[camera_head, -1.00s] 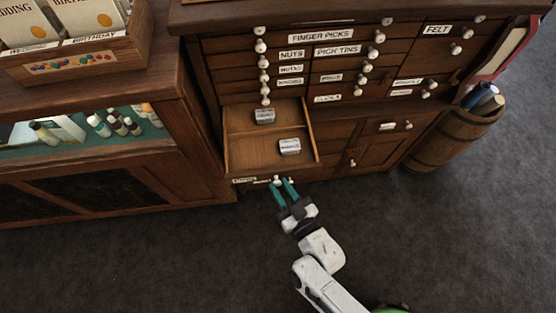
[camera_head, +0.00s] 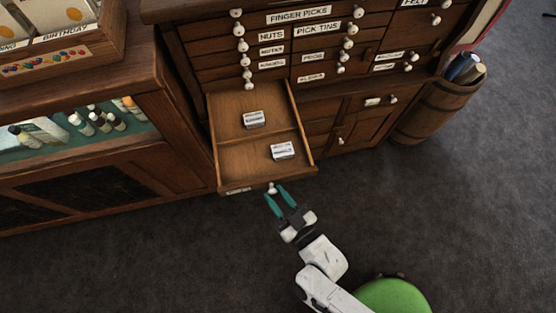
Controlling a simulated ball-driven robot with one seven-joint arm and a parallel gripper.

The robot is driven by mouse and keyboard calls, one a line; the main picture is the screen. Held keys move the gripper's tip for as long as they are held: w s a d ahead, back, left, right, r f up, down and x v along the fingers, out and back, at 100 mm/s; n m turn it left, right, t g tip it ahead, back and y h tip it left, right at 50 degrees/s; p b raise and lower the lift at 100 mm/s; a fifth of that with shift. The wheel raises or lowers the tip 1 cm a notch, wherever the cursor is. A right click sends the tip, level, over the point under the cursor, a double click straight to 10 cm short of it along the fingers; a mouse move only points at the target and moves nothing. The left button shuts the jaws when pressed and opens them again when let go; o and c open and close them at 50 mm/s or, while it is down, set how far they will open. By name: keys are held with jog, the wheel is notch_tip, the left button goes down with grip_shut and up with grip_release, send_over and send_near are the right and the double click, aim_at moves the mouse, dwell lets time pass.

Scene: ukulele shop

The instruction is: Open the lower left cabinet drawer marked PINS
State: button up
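A lower left drawer (camera_head: 236,160) of the wooden cabinet stands pulled out, with a divider across its middle. Two small labelled grey-white boxes lie inside, one in the rear compartment (camera_head: 254,119) and one in the front compartment (camera_head: 283,151). The label (camera_head: 238,191) on its front is too steeply angled to read. A white knob (camera_head: 271,187) sits on the drawer's front edge. My gripper (camera_head: 276,194) has teal fingers spread apart, just in front of the drawer, with the knob near the fingertips. The fingers do not appear to be closed on the knob.
The cabinet has several labelled drawers above, such as FINGER PICKS (camera_head: 298,15). A glass-fronted display case (camera_head: 150,165) stands close on the left. A barrel (camera_head: 433,112) with rolls stands at the right. The dark carpet (camera_head: 130,265) in front is clear.

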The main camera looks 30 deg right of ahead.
jog(key=o, duration=0.4)
jog(key=shift+c, duration=0.2)
jog(key=s+b, duration=0.1)
jog(key=s, duration=0.9)
jog(key=shift+s+d, duration=0.35)
jog(key=shift+d, duration=0.1)
